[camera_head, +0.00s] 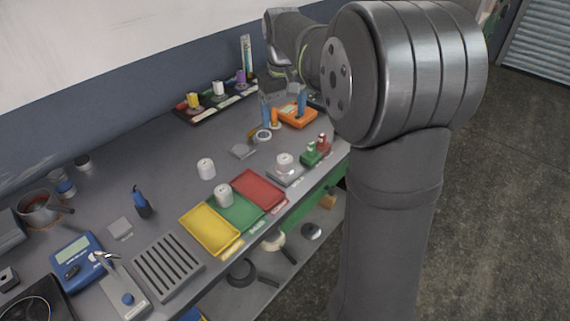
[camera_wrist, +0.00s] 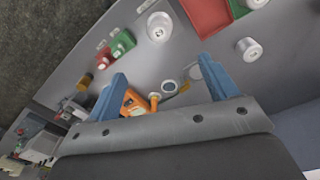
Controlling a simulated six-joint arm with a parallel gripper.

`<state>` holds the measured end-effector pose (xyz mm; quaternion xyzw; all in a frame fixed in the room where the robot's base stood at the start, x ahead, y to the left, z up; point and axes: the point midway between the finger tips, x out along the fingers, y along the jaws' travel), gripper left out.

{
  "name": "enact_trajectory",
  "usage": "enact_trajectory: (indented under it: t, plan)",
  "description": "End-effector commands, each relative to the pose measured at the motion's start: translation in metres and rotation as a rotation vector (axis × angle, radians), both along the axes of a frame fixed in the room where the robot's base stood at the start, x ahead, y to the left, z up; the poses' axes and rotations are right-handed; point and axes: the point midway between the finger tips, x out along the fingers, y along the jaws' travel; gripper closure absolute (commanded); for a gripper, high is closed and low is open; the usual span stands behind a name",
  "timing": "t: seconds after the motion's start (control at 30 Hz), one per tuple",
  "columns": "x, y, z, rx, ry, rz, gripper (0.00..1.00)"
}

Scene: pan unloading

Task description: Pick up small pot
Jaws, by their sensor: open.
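A small grey pot (camera_head: 36,208) with a reddish inside and a dark handle pointing right stands on the bench at the far left in the head view. It does not show in the wrist view. My gripper (camera_head: 284,112) is far from it, over the back right part of the bench. Its two blue fingers are spread apart with nothing held between them, and they also show in the wrist view (camera_wrist: 163,72).
Yellow (camera_head: 209,229), green (camera_head: 236,211) and red (camera_head: 258,190) trays line the front edge, with white cylinders nearby. A slotted grey rack (camera_head: 167,265) and a blue scale (camera_head: 77,262) stand left. Dark pans (camera_head: 241,272) sit on the lower shelf.

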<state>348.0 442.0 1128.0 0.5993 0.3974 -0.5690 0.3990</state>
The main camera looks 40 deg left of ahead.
Motion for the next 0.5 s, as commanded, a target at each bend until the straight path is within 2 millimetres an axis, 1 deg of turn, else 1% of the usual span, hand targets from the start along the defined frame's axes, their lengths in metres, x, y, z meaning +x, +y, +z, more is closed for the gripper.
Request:
enact_trajectory:
  t: [0.1,0.2,0.37,0.47,0.5]
  plan:
    - [0.003,0.002,0.0,-0.016,0.015,0.183,0.21]
    - [0.005,0.004,0.001,-0.023,0.024,0.296,0.21]
    - [0.005,0.004,-0.002,-0.031,0.034,0.378,0.21]
    - [0.006,0.005,-0.014,-0.031,0.034,0.385,0.21]
    - [0.005,0.004,-0.021,-0.032,0.035,0.384,0.21]
